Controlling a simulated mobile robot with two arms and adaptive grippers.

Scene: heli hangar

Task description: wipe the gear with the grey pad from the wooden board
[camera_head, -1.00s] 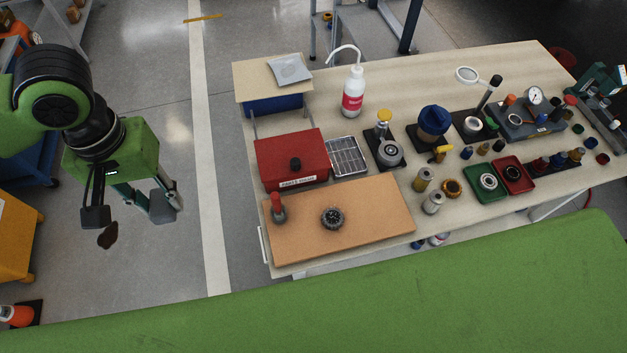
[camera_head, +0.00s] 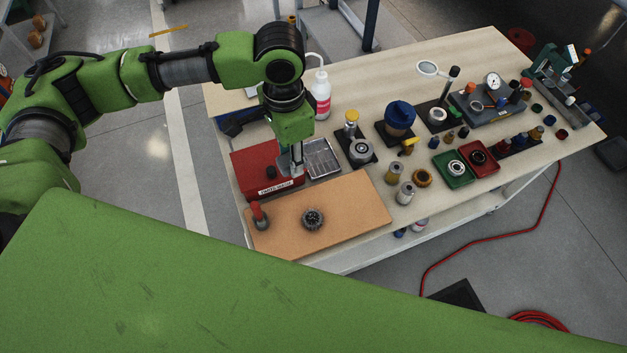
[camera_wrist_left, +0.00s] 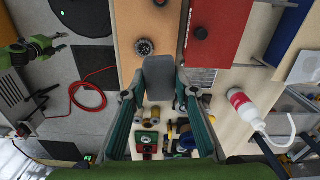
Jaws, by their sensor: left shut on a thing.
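The gear (camera_head: 313,218) is a small dark toothed ring lying on the tan wooden board (camera_head: 350,218); it also shows in the left wrist view (camera_wrist_left: 144,46). My left gripper (camera_head: 297,170) points down over the table, between the red box and the metal tray, behind the gear. In the left wrist view its fingers are shut on the grey pad (camera_wrist_left: 160,75), a rounded rectangle. In the head view the pad is hard to make out. My right gripper (camera_wrist_left: 63,42) shows small at the far left of the left wrist view, its fingers apart and empty.
A red box (camera_head: 262,172) and a red-handled upright tool (camera_head: 259,215) stand near the gear. A metal tray (camera_head: 322,158), a white bottle (camera_head: 320,95) and cylinders stand around the gripper. The board's right half is clear.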

